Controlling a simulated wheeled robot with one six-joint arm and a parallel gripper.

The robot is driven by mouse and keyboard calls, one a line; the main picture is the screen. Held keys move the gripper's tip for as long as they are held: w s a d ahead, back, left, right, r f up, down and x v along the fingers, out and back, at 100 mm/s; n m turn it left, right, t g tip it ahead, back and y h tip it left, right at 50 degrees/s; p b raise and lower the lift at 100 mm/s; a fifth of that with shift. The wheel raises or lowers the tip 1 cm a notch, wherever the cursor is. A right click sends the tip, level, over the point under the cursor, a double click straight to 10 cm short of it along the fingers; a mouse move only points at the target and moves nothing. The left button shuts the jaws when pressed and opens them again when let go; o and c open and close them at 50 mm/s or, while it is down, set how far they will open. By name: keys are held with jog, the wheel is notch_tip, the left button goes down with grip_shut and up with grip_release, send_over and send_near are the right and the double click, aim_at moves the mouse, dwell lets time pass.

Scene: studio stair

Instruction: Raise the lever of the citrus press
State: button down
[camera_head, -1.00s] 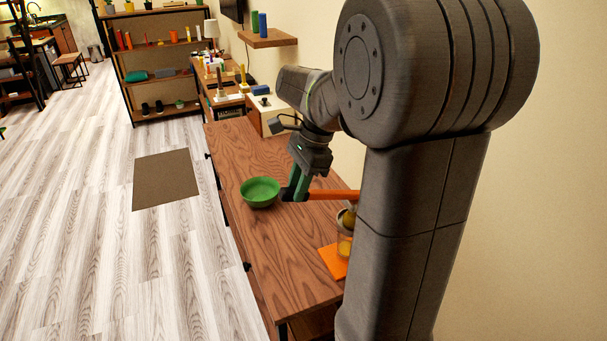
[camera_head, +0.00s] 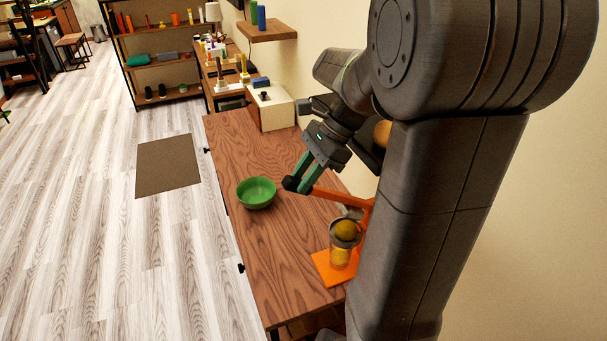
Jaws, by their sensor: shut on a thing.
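The citrus press stands on the wooden table, partly hidden behind my arm. Its orange base (camera_head: 322,270) lies flat near the table's front right. A clear glass with yellow in it (camera_head: 340,257) stands on the base, below a round yellow fruit piece (camera_head: 345,230). The orange lever (camera_head: 338,198) reaches left from the press's orange upright, its left end a little higher than its right. My gripper (camera_head: 298,185), with green fingers and dark tips, is shut on the lever's left end. The lever's joint is partly hidden.
A green bowl (camera_head: 256,194) stands just left of my gripper. A white box (camera_head: 270,108) is at the table's back. A round orange thing (camera_head: 382,133) shows partly behind my arm. The wall shelf (camera_head: 267,32) holds blue and green cylinders. The table's front left is clear.

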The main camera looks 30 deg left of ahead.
jog(key=c, duration=1.2)
grip_release()
jog(key=shift+o, duration=0.2)
notch_tip(320, 180, up, 10)
jog(key=shift+b, duration=0.35)
